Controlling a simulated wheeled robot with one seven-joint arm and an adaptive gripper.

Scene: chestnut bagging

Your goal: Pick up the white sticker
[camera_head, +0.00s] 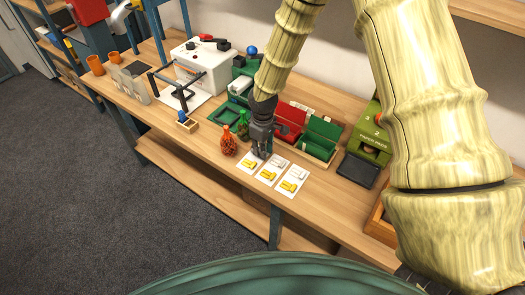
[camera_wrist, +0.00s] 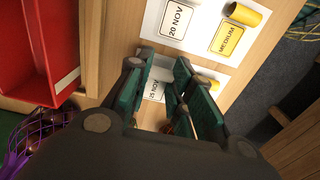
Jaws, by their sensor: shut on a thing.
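Three white cards lie in a row near the table's front edge in the head view: a left card (camera_head: 243,168), a middle card (camera_head: 264,180) and a right card (camera_head: 285,190). The middle and right cards show white and yellow stickers. My gripper (camera_head: 262,153) is down at the left card and covers part of it. In the wrist view, my gripper (camera_wrist: 163,75) is shut on a white sticker (camera_wrist: 154,90) with partly hidden text ending in "5 NOV".
An orange net bag (camera_head: 229,143) stands close left of my gripper, with a green one (camera_head: 243,126) behind it. A red bin (camera_head: 291,119) and a green bin (camera_head: 323,130) stand behind the cards. A green machine (camera_head: 372,135) is to the right.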

